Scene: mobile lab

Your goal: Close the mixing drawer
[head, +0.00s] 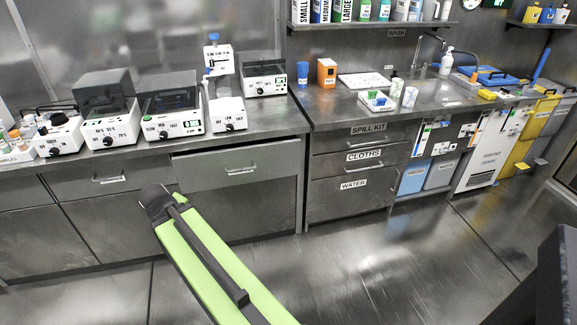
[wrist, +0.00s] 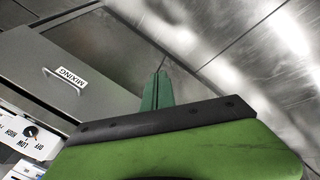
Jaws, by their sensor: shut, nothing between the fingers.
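The mixing drawer (head: 215,170) is pulled partly out from under the counter in the head view, its front standing forward of the cabinet face. Its label is too small to read there. In the wrist view the drawer front (wrist: 107,98), with a MIXING label and a handle, is seen upside down at the left. My gripper (wrist: 158,78) shows as narrow green fingers, shut and empty, beside the drawer front in the picture. I cannot tell whether they touch it.
A closed drawer (head: 90,183) is at the left. Lab devices (head: 172,115) stand on the counter above. To the right are closed drawers labelled SPILL KIT (head: 335,143), CLOTHS and WATER. The floor (head: 340,270) in front is clear.

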